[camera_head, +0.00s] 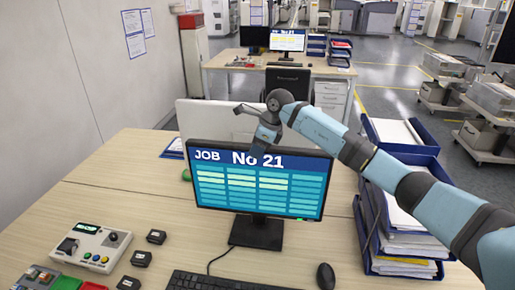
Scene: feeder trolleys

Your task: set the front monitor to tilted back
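The front monitor (262,190) stands on the near desk on a dark stand (257,232). Its lit screen reads "JOB No 21" above blue and yellow-green rows. The screen faces me and looks close to upright; its exact tilt is hard to judge. My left gripper is not in view.
A stack of blue paper trays (397,226) stands right of the monitor, below my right arm. A keyboard (215,282), mouse (325,276) and control box (90,247) lie in front. A pale panel (215,120) rises behind. The desk left of the monitor is mostly clear.

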